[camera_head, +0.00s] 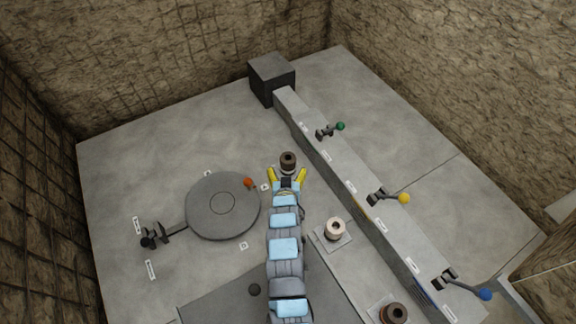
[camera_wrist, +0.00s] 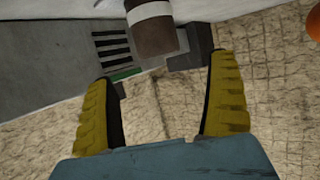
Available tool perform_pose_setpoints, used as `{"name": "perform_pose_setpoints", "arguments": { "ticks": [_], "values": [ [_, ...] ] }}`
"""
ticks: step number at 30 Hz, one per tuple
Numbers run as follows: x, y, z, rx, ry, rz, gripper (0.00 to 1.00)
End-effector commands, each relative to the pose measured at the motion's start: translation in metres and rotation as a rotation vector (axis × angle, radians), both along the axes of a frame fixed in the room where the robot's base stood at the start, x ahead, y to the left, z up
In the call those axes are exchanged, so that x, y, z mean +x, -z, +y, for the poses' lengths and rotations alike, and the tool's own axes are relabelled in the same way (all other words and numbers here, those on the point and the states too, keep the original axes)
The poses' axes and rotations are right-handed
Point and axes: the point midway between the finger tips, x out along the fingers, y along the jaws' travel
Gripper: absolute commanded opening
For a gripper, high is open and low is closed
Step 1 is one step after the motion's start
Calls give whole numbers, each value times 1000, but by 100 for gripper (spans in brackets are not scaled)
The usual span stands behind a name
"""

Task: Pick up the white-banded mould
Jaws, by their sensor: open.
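The white-banded mould (camera_wrist: 152,30) is a brown cylinder with a pale band, at the top of the wrist view. In the head view the brown mould (camera_head: 288,158) has a dark hole in its top and stands just ahead of my gripper. My gripper (camera_head: 287,172) is open, its yellow fingers spread apart. In the wrist view my gripper (camera_wrist: 163,70) has nothing between its fingers, and the mould lies beyond the fingertips. The mould's upper end is cut off in the wrist view.
A round grey turntable (camera_head: 213,218) with an orange knob (camera_head: 248,182) lies left. A long beam (camera_head: 340,175) carries green (camera_head: 340,126), yellow (camera_head: 404,198) and blue (camera_head: 486,294) lever knobs on the right. A pinkish mould (camera_head: 336,231) and another brown mould (camera_head: 396,313) stand nearer.

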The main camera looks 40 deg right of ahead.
Motion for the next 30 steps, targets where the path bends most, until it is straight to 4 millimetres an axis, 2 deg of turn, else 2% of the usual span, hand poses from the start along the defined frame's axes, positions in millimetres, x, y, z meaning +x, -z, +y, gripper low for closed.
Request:
{"name": "perform_pose_setpoints", "arguments": {
  "ticks": [6, 17, 30],
  "values": [
    [15, 9, -15, 0, 1, 0, 89],
    [23, 14, -22, 2, 0, 2, 89],
    [51, 25, -51, 0, 0, 1, 89]
  ]
}}
